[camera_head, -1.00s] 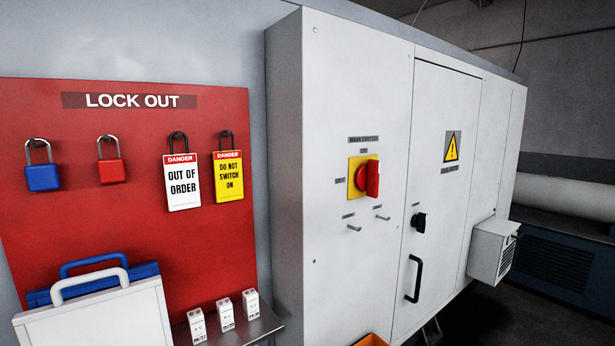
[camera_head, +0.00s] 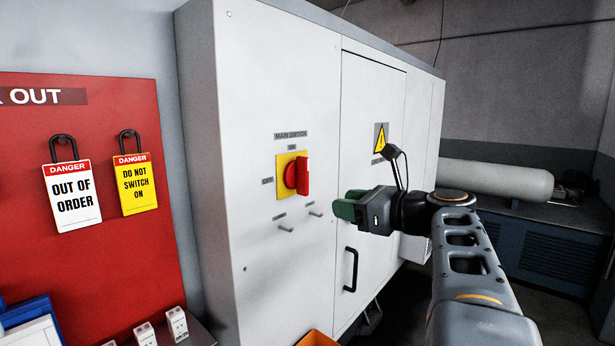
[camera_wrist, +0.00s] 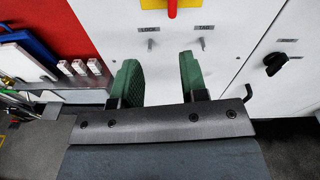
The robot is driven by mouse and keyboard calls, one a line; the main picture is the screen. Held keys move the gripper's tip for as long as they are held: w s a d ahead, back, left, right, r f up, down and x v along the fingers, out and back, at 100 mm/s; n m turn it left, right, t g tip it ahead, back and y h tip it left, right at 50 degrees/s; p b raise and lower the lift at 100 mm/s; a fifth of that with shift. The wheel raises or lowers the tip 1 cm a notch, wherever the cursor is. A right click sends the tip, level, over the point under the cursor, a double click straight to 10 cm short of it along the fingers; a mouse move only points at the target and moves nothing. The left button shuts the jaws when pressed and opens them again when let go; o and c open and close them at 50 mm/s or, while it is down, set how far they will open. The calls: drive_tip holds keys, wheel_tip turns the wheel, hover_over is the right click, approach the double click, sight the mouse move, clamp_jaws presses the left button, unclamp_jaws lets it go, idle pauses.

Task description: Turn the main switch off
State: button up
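The main switch (camera_head: 291,175) is a red rotary handle on a yellow plate, on the white cabinet front. Its handle stands upright, in line with the ON label above; the OFF label is at its left. Its lower part also shows at the top of the wrist view (camera_wrist: 180,6). My gripper (camera_head: 345,207) has green fingers and is to the right of and below the switch, apart from it. In the wrist view the two fingers (camera_wrist: 158,85) are spread with nothing between them, so it is open and empty.
Two pegs, labelled LOCK and TAG in the wrist view, stick out below the switch, including the left peg (camera_head: 286,229). A door handle (camera_head: 351,270) is lower right. A red lockout board (camera_head: 110,260) with tags stands left. An orange bin (camera_head: 316,338) is below.

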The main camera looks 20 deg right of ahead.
sight(308, 177)
drive_tip(key=shift+m+t, duration=0.7)
drive_tip(key=shift+m, duration=0.1)
drive_tip(key=w+a+r+p, duration=0.1)
drive_tip(key=w, duration=0.3)
drive_tip(key=w+a+r+p, duration=0.1)
drive_tip(key=w, duration=0.3)
drive_tip(key=w+a+r+p, duration=0.1)
drive_tip(key=w, duration=0.3)
drive_tip(key=shift+a, duration=0.4)
drive_tip(key=shift+s, duration=0.1)
clamp_jaws()
